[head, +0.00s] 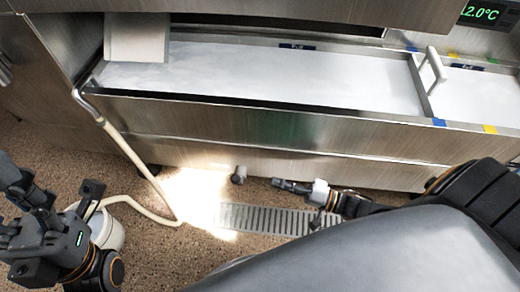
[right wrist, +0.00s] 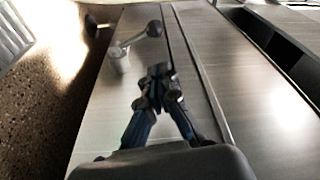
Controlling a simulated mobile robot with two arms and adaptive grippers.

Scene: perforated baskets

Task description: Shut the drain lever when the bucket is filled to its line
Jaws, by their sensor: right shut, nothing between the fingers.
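The drain lever (right wrist: 137,38), a metal stem with a dark ball knob, stands out from the steel front panel in the right wrist view. A grey rounded end (head: 239,175) shows low on the panel in the head view; I cannot tell which part of the drain it is. My right gripper (right wrist: 158,72) is shut and empty, apart from the lever in the picture. In the head view it (head: 278,185) points left, right of that grey end. The white bucket (head: 112,238) is partly hidden by my left gripper (head: 62,188), whose fingers are spread. The bucket's line and level are not visible.
A beige hose (head: 130,153) hangs from the steel vat (head: 270,120) and curves over the floor toward the bucket. The vat holds white liquid (head: 260,77). A slotted floor grate (head: 262,219) lies below the panel. A green temperature display (head: 480,13) is at top right.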

